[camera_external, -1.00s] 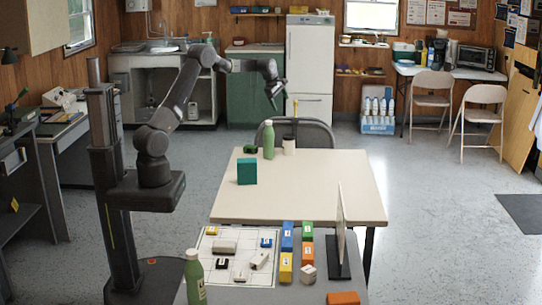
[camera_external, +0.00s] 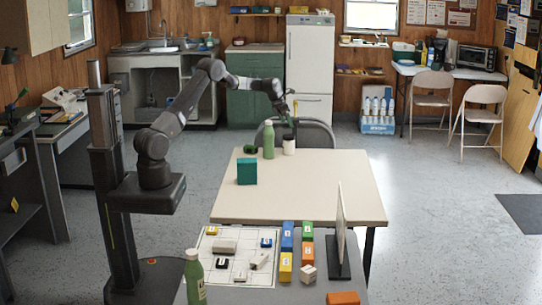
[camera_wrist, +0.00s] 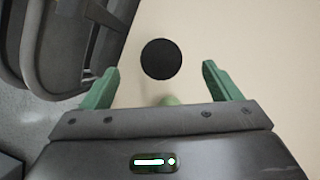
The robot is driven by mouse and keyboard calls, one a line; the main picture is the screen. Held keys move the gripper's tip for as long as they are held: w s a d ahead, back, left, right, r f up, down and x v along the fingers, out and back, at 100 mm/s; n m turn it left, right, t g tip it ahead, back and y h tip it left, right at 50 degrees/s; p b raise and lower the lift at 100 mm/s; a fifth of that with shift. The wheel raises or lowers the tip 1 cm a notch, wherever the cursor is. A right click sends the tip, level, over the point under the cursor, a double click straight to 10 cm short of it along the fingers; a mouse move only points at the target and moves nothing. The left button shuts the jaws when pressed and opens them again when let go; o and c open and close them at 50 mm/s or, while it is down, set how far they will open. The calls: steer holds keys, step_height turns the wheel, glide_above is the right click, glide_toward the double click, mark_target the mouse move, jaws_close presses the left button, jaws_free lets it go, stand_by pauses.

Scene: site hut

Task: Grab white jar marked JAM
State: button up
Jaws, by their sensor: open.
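A small white jar (camera_external: 289,147) with a dark top stands upright on the far part of the beige table (camera_external: 310,189). No lettering is readable on it. In the wrist view a round black disc (camera_wrist: 161,59), seemingly the jar's top from above, lies beyond and between the fingertips. My gripper (camera_external: 292,110) is open and empty, above the jar and apart from it. Its green fingers also show in the wrist view (camera_wrist: 160,75).
A green bottle (camera_external: 268,140) stands just left of the jar; its top (camera_wrist: 170,100) seems to show at the gripper's edge. A dark green object (camera_external: 250,149) and a teal box (camera_external: 247,171) are further left. A dark chair (camera_external: 318,131) stands behind the table.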

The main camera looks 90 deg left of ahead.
mark_target(286, 136)
step_height(286, 136, down, 9)
steer(key=shift+r+p, duration=0.15)
steer(key=shift+p, duration=0.3)
steer(key=shift+p+x, duration=0.4)
steer(key=shift+x, duration=2.15)
steer(key=c, duration=1.3)
